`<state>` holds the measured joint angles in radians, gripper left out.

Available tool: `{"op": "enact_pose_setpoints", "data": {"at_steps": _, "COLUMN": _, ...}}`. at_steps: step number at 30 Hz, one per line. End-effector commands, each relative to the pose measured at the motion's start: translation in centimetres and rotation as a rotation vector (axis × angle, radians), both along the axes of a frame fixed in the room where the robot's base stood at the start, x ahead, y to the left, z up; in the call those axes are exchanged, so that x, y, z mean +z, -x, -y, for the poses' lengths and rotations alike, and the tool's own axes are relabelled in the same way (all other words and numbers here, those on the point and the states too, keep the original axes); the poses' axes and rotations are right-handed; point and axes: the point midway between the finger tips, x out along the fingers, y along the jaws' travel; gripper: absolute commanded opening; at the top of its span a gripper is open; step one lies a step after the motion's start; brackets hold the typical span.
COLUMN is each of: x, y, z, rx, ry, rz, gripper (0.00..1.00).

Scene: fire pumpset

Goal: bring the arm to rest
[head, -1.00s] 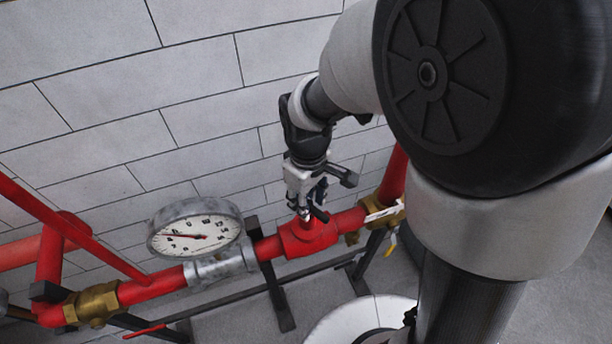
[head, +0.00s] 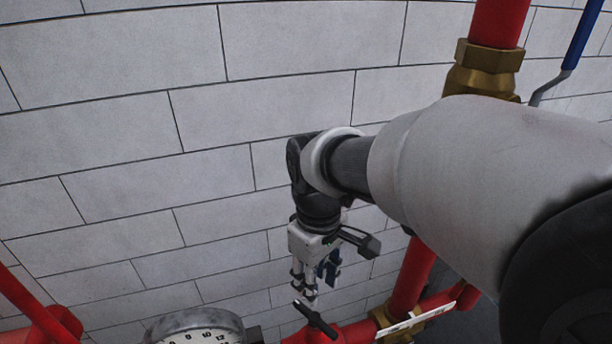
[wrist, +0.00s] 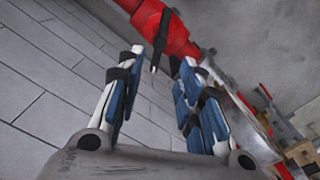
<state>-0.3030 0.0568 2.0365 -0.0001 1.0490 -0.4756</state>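My gripper (head: 312,290) hangs fingers-down from my arm, near the tiled wall and above the red pipe run. In the wrist view my gripper (wrist: 157,75) shows two blue-padded fingers standing apart, with nothing between them. Beyond the fingertips is a red pipe fitting (wrist: 165,30) with a dark bar handle (wrist: 160,40). In the head view the same dark handle (head: 316,320) is just below the fingertips, with a gap that is hard to judge.
A round pressure gauge (head: 195,325) is at the bottom edge, left of the gripper. A white-levered valve (head: 410,322) is at the lower right. A brass fitting (head: 483,68) and blue lever (head: 582,35) are at the upper right. The wall (head: 130,130) left of the gripper is bare.

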Motion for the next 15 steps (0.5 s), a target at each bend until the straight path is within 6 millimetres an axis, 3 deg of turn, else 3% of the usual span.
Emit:
{"op": "enact_pose_setpoints", "data": {"at_steps": 8, "x": -0.1, "y": 0.2, "z": 0.3, "rx": -0.016, "ry": -0.003, "rz": 0.010, "gripper": 0.33}}
{"op": "enact_pose_setpoints", "data": {"at_steps": 11, "x": -0.4, "y": 1.1, "z": 1.6, "rx": -0.079, "ry": -0.014, "rz": 0.044, "gripper": 0.33}}
{"op": "enact_pose_setpoints", "data": {"at_steps": 15, "x": -1.5, "y": 4.1, "z": 4.6, "rx": -0.254, "ry": -0.045, "rz": 0.134, "gripper": 0.33}}
